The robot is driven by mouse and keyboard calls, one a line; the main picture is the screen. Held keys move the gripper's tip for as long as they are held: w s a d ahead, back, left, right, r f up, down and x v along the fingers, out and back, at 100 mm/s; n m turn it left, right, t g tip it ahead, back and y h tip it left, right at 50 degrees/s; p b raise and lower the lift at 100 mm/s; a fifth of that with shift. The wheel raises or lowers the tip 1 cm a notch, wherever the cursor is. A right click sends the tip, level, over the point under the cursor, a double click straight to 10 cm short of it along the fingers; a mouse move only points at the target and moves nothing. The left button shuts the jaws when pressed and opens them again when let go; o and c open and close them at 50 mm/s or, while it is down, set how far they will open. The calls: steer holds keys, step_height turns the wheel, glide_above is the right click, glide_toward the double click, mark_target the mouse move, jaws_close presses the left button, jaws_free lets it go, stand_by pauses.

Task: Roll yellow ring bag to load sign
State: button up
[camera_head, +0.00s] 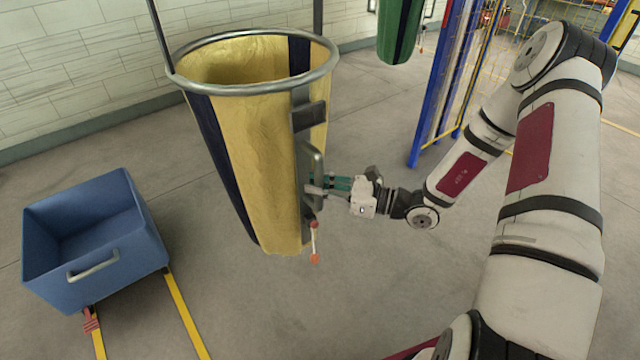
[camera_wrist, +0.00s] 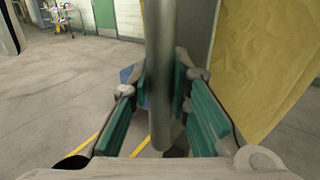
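The yellow ring bag (camera_head: 265,150), with dark blue bands, hangs open-topped from a grey metal ring (camera_head: 262,86) on upright bars. A grey upright handle (camera_head: 309,190) is on its right side. My gripper (camera_head: 328,188) is at this handle, right of the bag. The yellow cloth also fills the right of the wrist view (camera_wrist: 268,60). I see no load sign that I can make out.
A blue bin (camera_head: 100,245) stands left of the bag, by yellow floor lines (camera_head: 185,315). A green bag (camera_head: 400,30) hangs behind. A blue post and yellow rack (camera_head: 445,80) stand back right. A brick wall is at the back left. Bare floor lies between.

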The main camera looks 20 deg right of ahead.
steer(key=o, duration=0.3)
steer(key=shift+o, duration=0.2)
steer(key=shift+d, duration=0.1)
steer(key=v, duration=1.2)
stand_by(0.7)
